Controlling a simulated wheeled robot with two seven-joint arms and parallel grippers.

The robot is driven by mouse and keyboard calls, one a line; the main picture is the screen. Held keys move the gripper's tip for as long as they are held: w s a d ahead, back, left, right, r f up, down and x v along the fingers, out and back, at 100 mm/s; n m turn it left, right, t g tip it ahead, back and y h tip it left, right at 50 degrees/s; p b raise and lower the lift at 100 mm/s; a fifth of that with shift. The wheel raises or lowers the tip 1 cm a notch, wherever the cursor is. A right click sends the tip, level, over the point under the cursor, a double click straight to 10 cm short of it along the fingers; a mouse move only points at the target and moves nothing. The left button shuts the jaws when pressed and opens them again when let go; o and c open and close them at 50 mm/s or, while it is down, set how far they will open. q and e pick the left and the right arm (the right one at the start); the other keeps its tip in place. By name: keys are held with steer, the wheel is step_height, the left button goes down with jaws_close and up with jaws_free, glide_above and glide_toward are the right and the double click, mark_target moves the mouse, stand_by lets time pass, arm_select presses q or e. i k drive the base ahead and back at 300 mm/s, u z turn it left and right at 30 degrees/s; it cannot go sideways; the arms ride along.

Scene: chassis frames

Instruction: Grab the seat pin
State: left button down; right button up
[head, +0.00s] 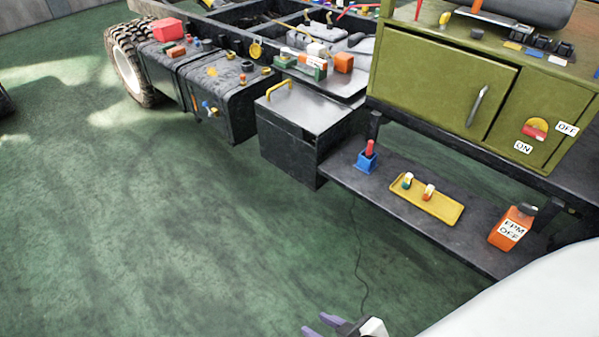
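No part is labelled as the seat pin, so I cannot tell for sure which one it is. A red pin (370,149) stands upright in a blue block (366,162) on the dark low shelf (345,182). A yellow plate (427,201) with two small upright pegs lies to its right on the same shelf. My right gripper (314,324) shows at the bottom edge with its two purple fingers apart and nothing between them. It is over the green floor, well away from the shelf. My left gripper is out of view.
A green cabinet (440,85) overhangs the shelf's back. A dark box with a yellow handle (300,125) stands left of the shelf. A thin cable (357,250) hangs below it. The green floor is clear.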

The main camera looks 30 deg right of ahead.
mark_target(368, 152)
steer(key=u, duration=0.85)
steer(key=i, duration=0.55)
steer(key=z, duration=0.55)
steer(key=i, duration=1.5)
steer(key=z, duration=1.7)
steer(key=i, duration=0.5)
steer(key=z, duration=0.45)
